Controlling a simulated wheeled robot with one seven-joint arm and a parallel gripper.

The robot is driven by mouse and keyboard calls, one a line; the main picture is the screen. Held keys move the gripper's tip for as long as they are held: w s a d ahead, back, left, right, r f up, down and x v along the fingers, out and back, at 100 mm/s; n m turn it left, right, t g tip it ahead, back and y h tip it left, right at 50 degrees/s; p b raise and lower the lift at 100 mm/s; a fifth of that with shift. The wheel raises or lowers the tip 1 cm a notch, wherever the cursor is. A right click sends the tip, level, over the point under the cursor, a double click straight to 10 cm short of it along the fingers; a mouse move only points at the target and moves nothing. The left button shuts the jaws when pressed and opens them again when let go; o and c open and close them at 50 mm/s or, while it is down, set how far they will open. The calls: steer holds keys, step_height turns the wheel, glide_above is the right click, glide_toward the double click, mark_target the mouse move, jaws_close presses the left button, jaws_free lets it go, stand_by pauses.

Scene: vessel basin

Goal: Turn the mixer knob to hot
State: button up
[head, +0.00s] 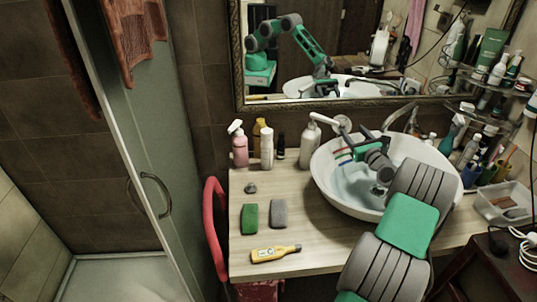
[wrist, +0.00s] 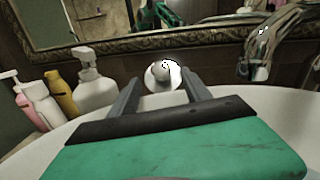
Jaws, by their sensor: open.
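The mixer knob (wrist: 163,75) is a round, shiny metal piece on the dark wall behind the basin. In the head view the knob (head: 342,124) shows just above the basin's back rim, right of the white pump bottle. My gripper (wrist: 163,88) is open, its two grey fingers pointing at the wall. In the wrist view the knob appears between the fingertips; I cannot tell whether they touch it. In the head view my gripper (head: 350,143) is over the back left of the white basin (head: 325,180). The knob's hot and cold marks cannot be read.
A chrome spout (wrist: 265,48) stands right of the knob. A white pump bottle (wrist: 93,80) and other bottles stand to the left. A framed mirror (head: 345,65) hangs above. The counter holds a green sponge (head: 249,218), a grey sponge (head: 279,213) and a yellow bottle (head: 274,253).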

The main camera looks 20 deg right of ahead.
steer(key=w+a+r+n+g+b, duration=0.1)
steer(key=w+a+r+n, duration=0.25)
steer(key=r+n, duration=0.2)
steer(key=w+a+r+n+g, duration=0.1)
steer(key=w+a+r+n, duration=0.1)
steer(key=a+r+n, duration=0.4)
steer(key=s+a+f+n+g+y, duration=0.1)
steer(key=s+a+f+n+g, duration=0.1)
steer(key=a, duration=0.6)
steer(key=s+a+f+n+g+y+b, duration=0.1)
steer(key=s+a+f+n+g, duration=0.1)
steer(key=s+a+n, duration=0.2)
steer(key=s+a+f+n+g+y+b, duration=0.1)
steer(key=a+n, duration=0.6)
steer(key=a, duration=0.7)
steer(key=s+f+g, duration=0.1)
steer(key=s, duration=0.1)
steer(key=shift+s+f+n+g, duration=0.35)
steer(key=shift+g, duration=0.05)
